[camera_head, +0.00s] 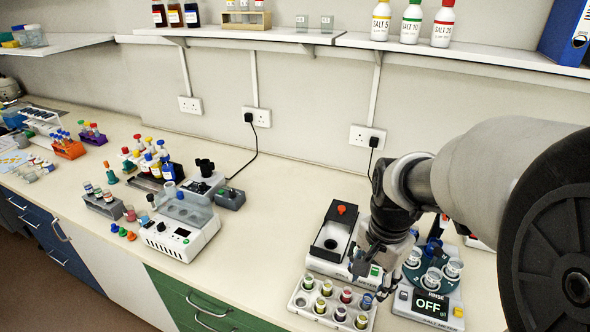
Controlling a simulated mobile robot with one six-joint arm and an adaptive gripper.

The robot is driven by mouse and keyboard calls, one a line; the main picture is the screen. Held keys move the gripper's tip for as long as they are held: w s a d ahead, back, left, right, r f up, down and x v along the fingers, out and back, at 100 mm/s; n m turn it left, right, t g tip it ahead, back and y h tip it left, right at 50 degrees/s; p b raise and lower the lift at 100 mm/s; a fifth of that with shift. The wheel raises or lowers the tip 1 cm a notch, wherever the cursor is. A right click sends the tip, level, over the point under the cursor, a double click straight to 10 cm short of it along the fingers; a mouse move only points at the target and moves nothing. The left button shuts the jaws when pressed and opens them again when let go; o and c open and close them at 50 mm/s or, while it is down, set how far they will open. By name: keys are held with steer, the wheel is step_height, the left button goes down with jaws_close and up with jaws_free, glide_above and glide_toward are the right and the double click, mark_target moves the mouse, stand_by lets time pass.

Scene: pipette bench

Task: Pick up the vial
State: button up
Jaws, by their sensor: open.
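Several small vials with coloured tops stand in a white rack (309,315) at the bottom centre-right. They include a yellow-green vial (326,287), a red one (346,295) and a dark blue one (367,300). Which one is the task's vial cannot be told. My gripper (372,277) hangs from the arm at the right, pointing down over the rack's back right side, near the dark blue vial. It is open, with no vial seen between its fingers. The fingers are small and dark here, and their exact gap to the vials cannot be told.
A boxy device with a red knob (341,209) stands just behind the rack. A round carousel (432,276) with white cups and an "OFF" display stands right of my gripper. A white instrument (181,228) and bottles stand left. The bench middle (270,225) is clear.

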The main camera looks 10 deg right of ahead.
step_height(320, 180, down, 2)
steer(key=d+m, duration=0.2)
steer(key=b, duration=0.4)
glide_above(364, 316)
steer(key=s+a, duration=0.1)
step_height(364, 316, down, 11)
steer(key=shift+g, duration=0.3)
steer(key=shift+w+d+f+b, duration=0.15)
steer(key=shift+f+b, duration=0.5)
steer(key=shift+f, duration=1)
steer(key=shift+w+d+f+b, duration=0.1)
steer(key=shift+f+b, duration=0.55)
steer(key=shift+f, duration=1)
steer(key=shift+r, duration=0.1)
steer(key=shift+c, duration=0.5)
steer(key=c, duration=0.9)
steer(key=shift+r, duration=0.15)
